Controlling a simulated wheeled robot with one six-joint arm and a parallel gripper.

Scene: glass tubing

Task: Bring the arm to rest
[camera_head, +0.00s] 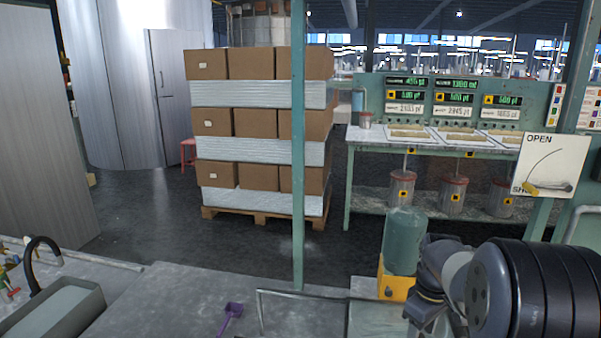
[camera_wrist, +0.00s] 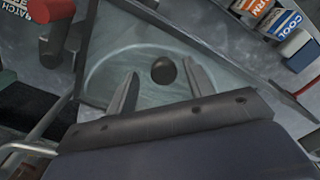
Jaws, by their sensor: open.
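My gripper (camera_wrist: 160,68) shows in the wrist view with its two grey fingers spread apart. A dark round thing (camera_wrist: 163,70) appears between the fingertips; I cannot tell its distance, and neither finger visibly touches it. Behind it is a pale greenish surface with a curved outline (camera_wrist: 105,72). In the head view my arm fills the lower right corner, beside a blue-green container (camera_head: 404,240) on a yellow base (camera_head: 396,285). The gripper's fingers cannot be made out there.
A thin metal rail (camera_head: 300,294) and a green post (camera_head: 298,150) stand left of my arm. A purple scoop (camera_head: 232,311) lies on the grey worktop (camera_head: 170,300). A grey tray (camera_head: 62,312) is at lower left. In the wrist view, a red-ended part (camera_wrist: 52,12) and labelled blocks (camera_wrist: 285,22) flank the surface.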

